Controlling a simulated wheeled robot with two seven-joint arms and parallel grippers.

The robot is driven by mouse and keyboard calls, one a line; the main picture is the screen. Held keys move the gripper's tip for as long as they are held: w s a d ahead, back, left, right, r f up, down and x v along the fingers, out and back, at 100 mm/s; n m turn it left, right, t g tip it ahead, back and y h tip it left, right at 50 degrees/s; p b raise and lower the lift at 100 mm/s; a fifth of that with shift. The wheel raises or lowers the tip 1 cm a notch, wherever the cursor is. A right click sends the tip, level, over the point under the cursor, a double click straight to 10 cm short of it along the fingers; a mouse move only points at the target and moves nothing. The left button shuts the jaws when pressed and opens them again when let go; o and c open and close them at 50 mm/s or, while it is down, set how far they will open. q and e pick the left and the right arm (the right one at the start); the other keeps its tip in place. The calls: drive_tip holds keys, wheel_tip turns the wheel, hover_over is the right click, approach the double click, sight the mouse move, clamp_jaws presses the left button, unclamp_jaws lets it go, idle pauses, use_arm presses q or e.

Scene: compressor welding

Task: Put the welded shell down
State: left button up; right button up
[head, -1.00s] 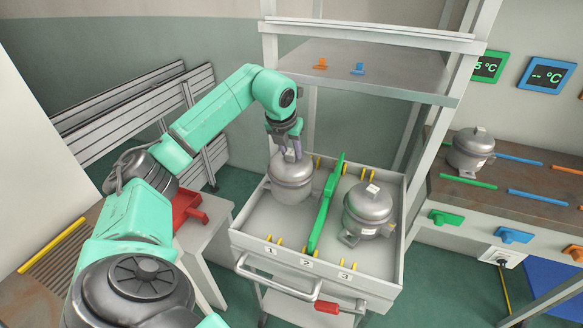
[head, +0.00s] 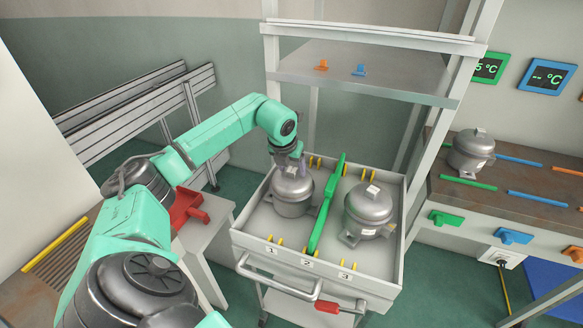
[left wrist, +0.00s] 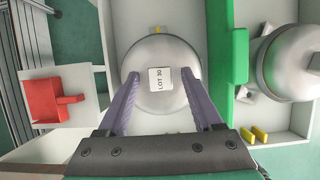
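The welded shell is a grey metal compressor (head: 292,196) in the cart's tray (head: 268,226), left of the green divider (head: 327,205). It is upright and appears to rest on the tray floor. Its top label, "LOT 30", faces up in the left wrist view (left wrist: 160,79). My left gripper (head: 291,163) is right over its top. In the left wrist view its two purple fingers (left wrist: 159,82) stand apart on either side of the label, with a visible gap to it. My right gripper is not in view.
A second compressor (head: 368,208) stands right of the divider. Yellow pegs (head: 315,165) line the tray edges. A shelf (head: 370,72) is above and behind the cart. Another compressor (head: 471,151) sits on the right bench.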

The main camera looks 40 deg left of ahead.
use_arm(q)
drive_tip(key=b+v, duration=0.1)
drive_tip(key=v, duration=1.1)
